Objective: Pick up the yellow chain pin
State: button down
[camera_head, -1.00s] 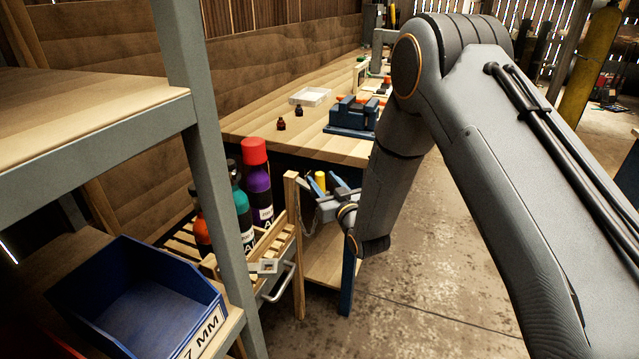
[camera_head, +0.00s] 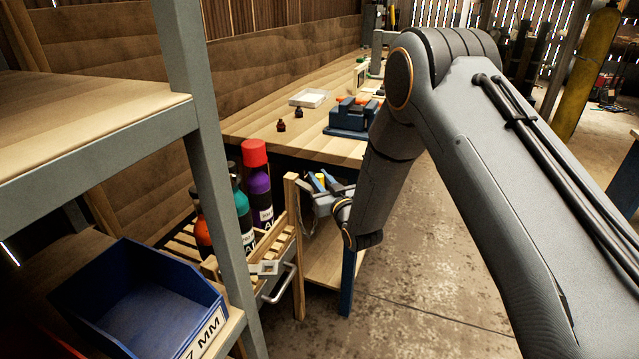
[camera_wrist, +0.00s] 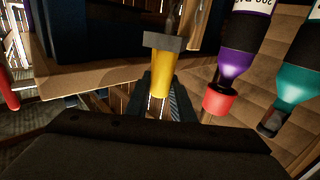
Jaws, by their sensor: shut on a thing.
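The yellow chain pin (camera_wrist: 162,75) is in the middle of the wrist view, with a grey block at its far end. My gripper (camera_wrist: 164,98) is shut on the pin, with a finger on either side of it.
A slatted wooden crate (camera_head: 273,236) holds a purple bottle with a red cap (camera_head: 257,180), a teal bottle (camera_head: 243,210) and an orange one. A wooden post (camera_head: 293,240) stands close to my gripper. The workbench (camera_head: 250,118) is behind, with a blue vise (camera_head: 350,117). Open floor (camera_head: 400,325) lies right.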

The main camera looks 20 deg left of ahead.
jog(key=shift+r, duration=0.15)
notch_tip(320, 180, up, 10)
jog(key=shift+f+b, duration=0.15)
jog(key=shift+b, duration=0.65)
jog(key=shift+f, duration=0.35)
jog(key=shift+f+b, duration=0.7)
jog(key=shift+f+b, duration=2.05)
jog(key=shift+f, duration=1)
jog(key=shift+f, duration=0.35)
jog(key=shift+f+b, duration=0.45)
jog(key=shift+b, duration=0.1)
dwell(0.4)
